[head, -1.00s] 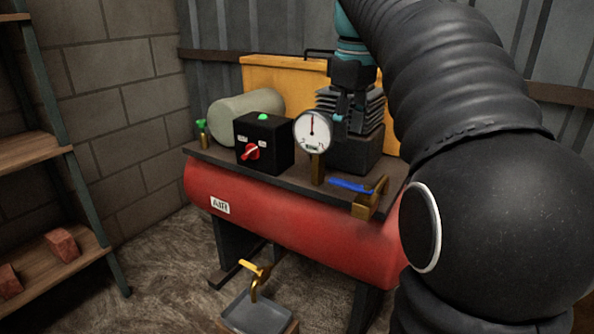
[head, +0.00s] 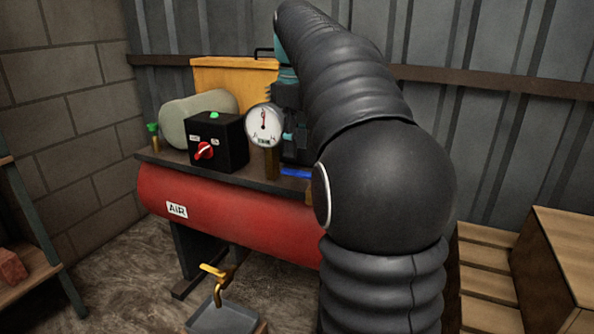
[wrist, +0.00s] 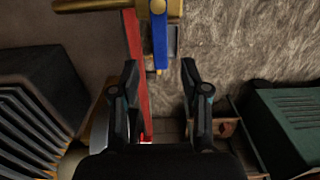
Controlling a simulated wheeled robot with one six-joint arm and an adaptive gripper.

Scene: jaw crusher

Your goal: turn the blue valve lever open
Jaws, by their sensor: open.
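The blue valve lever (wrist: 160,38) shows in the wrist view at the top centre, joined to a brass valve body (wrist: 158,8). My gripper (wrist: 160,66) is open, its two fingers apart. The lever's free end lies between the fingertips in the picture; I cannot tell whether it is at their depth, and no contact shows. In the head view only a short piece of the blue lever (head: 296,173) shows on the compressor's top plate, right of the gauge post. My own arm hides the brass valve and most of my gripper there.
The red air tank (head: 235,210) carries a black switch box (head: 225,143) with a red knob, a round gauge (head: 265,125) and a green-handled valve (head: 153,131). A yellow-handled tap (head: 216,278) hangs below over a tray. A wooden crate (head: 565,250) stands at the right.

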